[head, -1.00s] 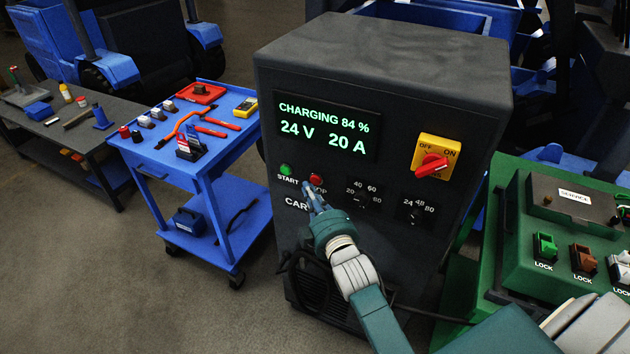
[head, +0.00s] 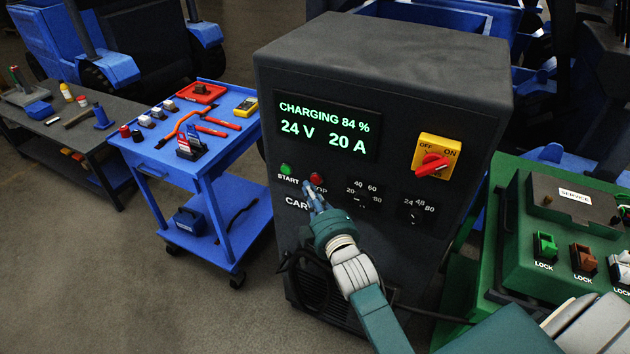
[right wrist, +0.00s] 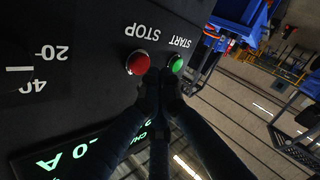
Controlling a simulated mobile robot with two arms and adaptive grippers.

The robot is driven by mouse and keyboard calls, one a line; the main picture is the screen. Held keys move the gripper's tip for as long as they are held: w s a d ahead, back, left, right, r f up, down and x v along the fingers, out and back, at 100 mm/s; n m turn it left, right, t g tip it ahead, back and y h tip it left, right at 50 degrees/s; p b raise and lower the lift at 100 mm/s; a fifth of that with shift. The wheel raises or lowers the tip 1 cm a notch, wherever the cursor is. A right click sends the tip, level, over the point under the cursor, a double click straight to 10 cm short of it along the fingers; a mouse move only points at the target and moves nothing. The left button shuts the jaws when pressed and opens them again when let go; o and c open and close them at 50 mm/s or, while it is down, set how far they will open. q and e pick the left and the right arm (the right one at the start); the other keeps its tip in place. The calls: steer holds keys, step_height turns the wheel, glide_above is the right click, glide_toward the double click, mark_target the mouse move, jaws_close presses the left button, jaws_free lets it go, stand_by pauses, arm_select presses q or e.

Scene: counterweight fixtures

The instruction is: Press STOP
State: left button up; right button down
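The charger (head: 390,120) is a dark grey cabinet whose display (head: 325,127) reads CHARGING 84 %, 24 V, 20 A. Its red STOP button (head: 316,178) sits right of the green START button (head: 286,169). My right gripper (head: 308,187) is just in front of the panel, below the red button, and partly covers the STOP label. In the right wrist view, upside down, the red STOP button (right wrist: 138,62) and green START button (right wrist: 176,64) show just beyond the closed fingertips (right wrist: 160,78). Contact cannot be made out. My left gripper is not in view.
A yellow-and-red OFF/ON switch (head: 436,157) and two dials are on the same panel. A blue tool cart (head: 160,165) stands left, a green fixture with LOCK switches (head: 500,225) right. Dark cables hang low on the charger front.

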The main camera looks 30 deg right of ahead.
steer(key=shift+w+d, duration=0.1)
steer(key=shift+w+d, duration=0.15)
steer(key=shift+d, duration=0.1)
steer(key=shift+w+d, duration=0.35)
steer(key=shift+d, duration=0.1)
stand_by(1.0)
steer(key=shift+s+a, duration=0.1)
steer(key=shift+s+a+p, duration=0.5)
steer(key=shift+a, duration=0.15)
steer(key=s+a, duration=0.1)
steer(key=a, duration=0.1)
steer(key=s+a+p, duration=0.1)
steer(key=s+a, duration=0.1)
stand_by(0.5)
